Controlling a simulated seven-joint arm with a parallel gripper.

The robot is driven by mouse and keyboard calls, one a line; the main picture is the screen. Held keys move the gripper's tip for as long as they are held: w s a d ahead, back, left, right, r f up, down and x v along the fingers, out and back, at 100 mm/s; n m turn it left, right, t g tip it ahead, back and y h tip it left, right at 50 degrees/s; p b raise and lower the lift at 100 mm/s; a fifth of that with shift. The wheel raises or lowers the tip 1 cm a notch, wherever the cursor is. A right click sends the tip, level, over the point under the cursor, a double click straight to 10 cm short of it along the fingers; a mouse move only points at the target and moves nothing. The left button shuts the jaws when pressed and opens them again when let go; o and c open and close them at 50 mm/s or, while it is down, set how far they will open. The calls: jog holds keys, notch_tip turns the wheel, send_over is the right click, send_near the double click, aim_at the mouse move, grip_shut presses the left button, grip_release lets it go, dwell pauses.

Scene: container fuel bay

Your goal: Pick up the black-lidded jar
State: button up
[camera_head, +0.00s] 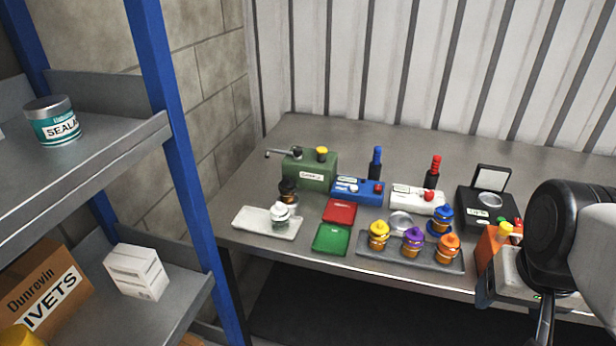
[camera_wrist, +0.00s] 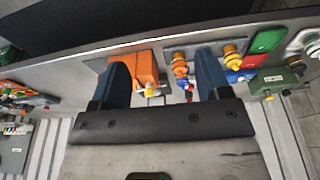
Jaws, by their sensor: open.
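The black-lidded jar (camera_head: 288,191) stands upright on the bench at the left in the head view, in front of the green pump box (camera_head: 309,170). The white-lidded jar (camera_head: 281,216) stands just in front of it and hides its lower part.
A grey tray (camera_head: 379,262) holds yellow-, purple- and orange-lidded jars. Blue (camera_head: 357,190) and white devices, bottles and a black scale (camera_head: 478,213) stand behind. Blue-posted shelves (camera_head: 181,160) flank the left.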

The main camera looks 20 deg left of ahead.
jog(key=shift+o, duration=0.8)
jog(key=m+g+y, duration=0.4)
jog(key=m+y, duration=0.7)
jog(key=m, duration=0.1)
send_near(294, 186)
jog(key=s+d+r, duration=0.4)
jog(key=s+d, duration=0.3)
jog(key=s, duration=0.3)
jog(key=w+a+f+m+y, duration=0.1)
jog(key=w+a+f, duration=0.1)
jog(key=a, duration=0.1)
jog(key=w+a+f+m+t, duration=0.1)
jog(key=w+a+f+m, duration=0.1)
jog(key=w+a, duration=0.1)
jog(key=w+a+f+m+y, duration=0.1)
jog(key=w+a+f+m, duration=0.1)
jog(key=w+a+f, duration=0.1)
jog(key=shift+w+a+f+y, duration=0.1)
jog(key=shift+w+a+y, duration=0.1)
jog(key=shift+a+y, duration=0.15)
jog(key=shift+w+a+f+m, duration=0.2)
jog(key=shift+w+a+m, duration=0.05)
jog(key=shift+m, duration=0.15)
